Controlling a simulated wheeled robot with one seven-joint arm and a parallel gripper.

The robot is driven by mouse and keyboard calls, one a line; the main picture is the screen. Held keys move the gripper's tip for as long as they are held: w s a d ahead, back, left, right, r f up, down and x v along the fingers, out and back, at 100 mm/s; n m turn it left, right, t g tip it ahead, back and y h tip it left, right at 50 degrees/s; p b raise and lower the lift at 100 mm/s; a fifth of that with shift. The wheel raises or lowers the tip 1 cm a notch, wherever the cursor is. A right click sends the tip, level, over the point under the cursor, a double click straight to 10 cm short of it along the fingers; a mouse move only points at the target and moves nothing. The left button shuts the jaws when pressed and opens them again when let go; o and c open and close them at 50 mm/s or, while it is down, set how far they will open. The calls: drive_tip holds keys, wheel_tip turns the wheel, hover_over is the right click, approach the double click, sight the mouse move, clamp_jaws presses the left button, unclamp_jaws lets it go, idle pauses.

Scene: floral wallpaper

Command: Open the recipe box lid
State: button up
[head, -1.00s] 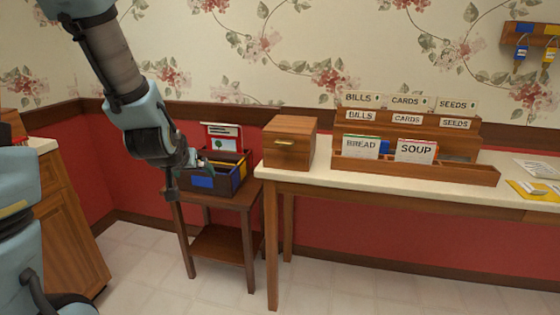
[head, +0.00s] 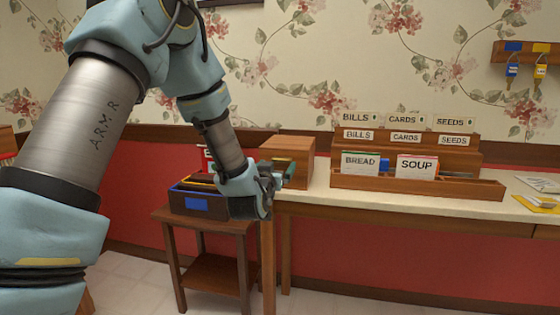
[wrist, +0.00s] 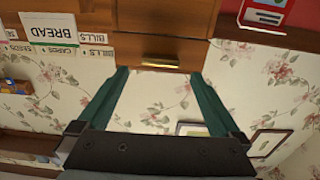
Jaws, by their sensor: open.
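The wooden recipe box (head: 303,165) stands on the left end of the pale-topped table, its lid shut. My gripper (head: 277,183) is at the box's front, and my wrist hides much of that side in the head view. In the wrist view, which is upside down, the box front (wrist: 160,20) fills the top middle. Its brass handle (wrist: 160,64) lies across the gap between my two green fingertips. My gripper (wrist: 161,73) is open and holds nothing. I cannot tell whether the fingers touch the box.
A wooden card rack (head: 420,184) with BREAD and SOUP cards stands right of the box. A dark bin with a blue label (head: 196,204) sits on a small side table (head: 210,225) at the left, close beneath my forearm. Keys (head: 511,70) hang on the wall.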

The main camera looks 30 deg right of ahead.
sight(281, 160)
drive_tip(key=x, duration=0.5)
drive_tip(key=shift+p, duration=0.35)
clamp_jaws()
idle(0.5)
